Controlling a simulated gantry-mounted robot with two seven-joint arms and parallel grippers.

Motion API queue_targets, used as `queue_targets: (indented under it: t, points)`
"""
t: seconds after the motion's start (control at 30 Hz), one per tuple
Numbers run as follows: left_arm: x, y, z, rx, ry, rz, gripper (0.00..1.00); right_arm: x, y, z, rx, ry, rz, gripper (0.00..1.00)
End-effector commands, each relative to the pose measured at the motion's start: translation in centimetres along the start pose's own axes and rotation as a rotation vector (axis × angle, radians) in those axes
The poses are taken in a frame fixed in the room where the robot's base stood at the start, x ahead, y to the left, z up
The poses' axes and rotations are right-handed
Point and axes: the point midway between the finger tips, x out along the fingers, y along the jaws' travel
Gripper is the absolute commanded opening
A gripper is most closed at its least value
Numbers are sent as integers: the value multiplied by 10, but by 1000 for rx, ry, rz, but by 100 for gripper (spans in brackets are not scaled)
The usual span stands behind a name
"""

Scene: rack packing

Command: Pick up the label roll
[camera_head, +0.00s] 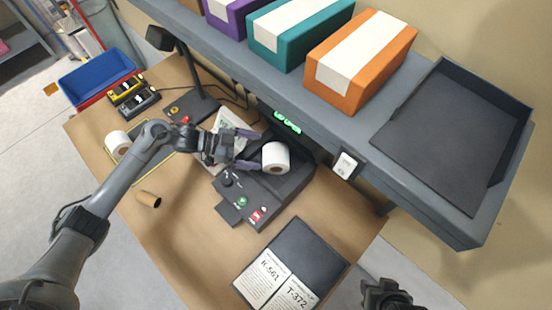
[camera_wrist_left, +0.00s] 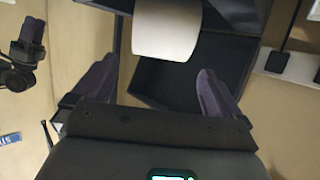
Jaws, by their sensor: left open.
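A white label roll (camera_head: 275,156) sits on the dark label printer (camera_head: 262,190) in the middle of the bench. A second white roll (camera_head: 118,143) stands on a yellow-edged tray at the left. My left gripper (camera_head: 250,150) is open just left of the roll on the printer, its purple fingers pointing at it. In the left wrist view the roll (camera_wrist_left: 167,28) is beyond the open, empty fingers (camera_wrist_left: 155,82), and its upper part is cut off. My right gripper (camera_head: 385,295) shows only partly at the bottom edge; its fingers are unclear.
A shelf (camera_head: 315,115) with purple, teal and orange boxes (camera_head: 362,60) and a dark tray (camera_head: 450,135) overhangs the back. A brown cardboard core (camera_head: 149,199) lies at the front left. A dark folder with labels (camera_head: 305,255) lies at the right. A blue bin (camera_head: 95,78) is far left.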

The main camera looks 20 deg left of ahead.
Motion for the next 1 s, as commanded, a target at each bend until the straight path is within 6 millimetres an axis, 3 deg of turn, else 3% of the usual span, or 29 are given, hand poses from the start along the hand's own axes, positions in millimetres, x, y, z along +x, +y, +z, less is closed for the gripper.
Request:
queue_targets:
  t: [0.13,0.47,0.73,1.0]
  points:
    - [18,0,-1,-2,3,0,100,-3,0,-1,0,1,1,43]
    - [40,0,-2,-2,3,0,100,-8,2,-2,-6,0,5,43]
    - [73,0,0,-2,2,0,100,-13,2,-4,-7,-1,6,43]
    - [80,0,1,-1,0,-1,100,-13,2,-4,-7,-2,6,43]
